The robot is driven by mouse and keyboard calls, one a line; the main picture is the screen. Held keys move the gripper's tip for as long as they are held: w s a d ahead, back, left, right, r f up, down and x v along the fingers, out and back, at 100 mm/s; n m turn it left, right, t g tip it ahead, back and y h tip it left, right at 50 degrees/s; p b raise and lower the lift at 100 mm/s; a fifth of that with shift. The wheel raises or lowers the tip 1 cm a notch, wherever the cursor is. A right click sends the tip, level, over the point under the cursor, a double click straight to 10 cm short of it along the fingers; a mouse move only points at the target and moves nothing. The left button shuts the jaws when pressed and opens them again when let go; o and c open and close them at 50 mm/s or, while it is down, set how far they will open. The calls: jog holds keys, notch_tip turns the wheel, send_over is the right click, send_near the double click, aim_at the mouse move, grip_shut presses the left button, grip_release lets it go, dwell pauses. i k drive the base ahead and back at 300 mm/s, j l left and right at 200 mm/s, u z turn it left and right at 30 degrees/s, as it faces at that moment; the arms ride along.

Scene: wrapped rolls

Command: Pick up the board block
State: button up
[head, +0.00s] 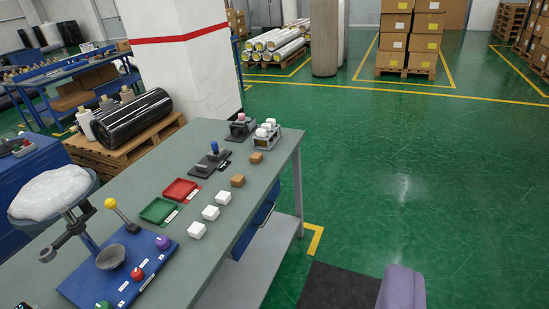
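Two small brown, cardboard-coloured blocks sit on the grey-green workbench (262,205) near its right edge. The nearer brown block (238,180) lies just beyond a row of white blocks, and the farther brown block (256,158) is close to a small rack. No readable label shows which one is the board block. Both stand clear on the bench top with nothing gripping them. My gripper does not show in this view.
White blocks (210,212), a green tray (158,210), a red tray (181,190) and a blue control panel (118,265) share the bench. A grey rack (266,136) holds white pieces. A purple-grey shape (402,287) stands at bottom right. Green floor to the right is open.

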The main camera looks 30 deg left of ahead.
aim_at(238, 180)
jog(key=i, duration=1.75)
jog(key=i+u, duration=0.35)
jog(key=i+l+u, duration=0.15)
jog(key=i+u, duration=0.2)
jog(key=i, duration=0.25)
jog(key=i+j+u, duration=0.15)
jog(key=u, duration=0.25)
jog(key=i+u, duration=0.6)
jog(key=u, duration=0.15)
